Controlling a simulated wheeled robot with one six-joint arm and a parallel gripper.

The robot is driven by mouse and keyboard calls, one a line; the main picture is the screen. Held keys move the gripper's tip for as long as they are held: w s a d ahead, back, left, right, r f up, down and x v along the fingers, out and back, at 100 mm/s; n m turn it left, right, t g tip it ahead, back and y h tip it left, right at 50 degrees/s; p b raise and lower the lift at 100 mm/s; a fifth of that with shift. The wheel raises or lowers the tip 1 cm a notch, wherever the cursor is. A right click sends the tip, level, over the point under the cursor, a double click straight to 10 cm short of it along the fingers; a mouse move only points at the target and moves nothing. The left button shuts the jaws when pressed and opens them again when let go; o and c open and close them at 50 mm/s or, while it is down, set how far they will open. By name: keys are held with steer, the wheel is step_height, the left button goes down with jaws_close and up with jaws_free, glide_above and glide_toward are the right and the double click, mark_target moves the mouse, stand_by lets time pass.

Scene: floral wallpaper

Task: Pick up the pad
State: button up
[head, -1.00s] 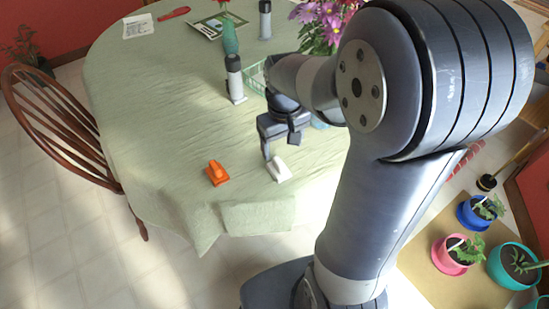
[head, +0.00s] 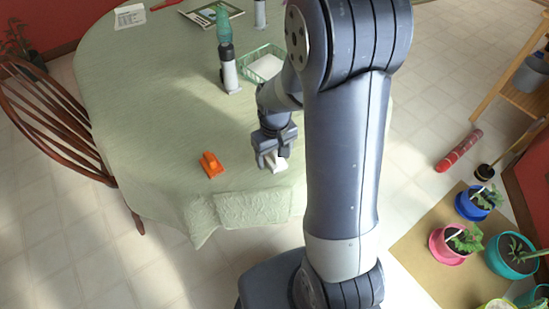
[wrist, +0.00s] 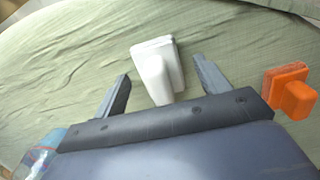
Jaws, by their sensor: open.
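A white pad with a raised handle (wrist: 158,55) lies on the green-covered table (head: 150,110). It also shows in the head view (head: 277,165), partly hidden by my gripper. My gripper (wrist: 162,67) is open, pointing down over the pad. In the wrist view the pad sits between the two fingers, with gaps on both sides. An orange object of similar shape (wrist: 289,92) lies to the right of the fingers in the wrist view, and left of my gripper in the head view (head: 210,165).
A grey and black cylinder (head: 229,70), a green bottle (head: 223,24) and a green basket (head: 262,62) stand farther back. A wooden chair (head: 45,110) is at the left. Potted plants (head: 470,235) stand on the floor at right.

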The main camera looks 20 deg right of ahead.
steer(key=shift+f, duration=0.3)
steer(key=shift+c, duration=0.3)
steer(key=c, duration=1)
step_height(320, 180, up, 10)
steer(key=shift+r+p, duration=0.1)
steer(key=shift+p, duration=0.4)
steer(key=shift+c, duration=0.2)
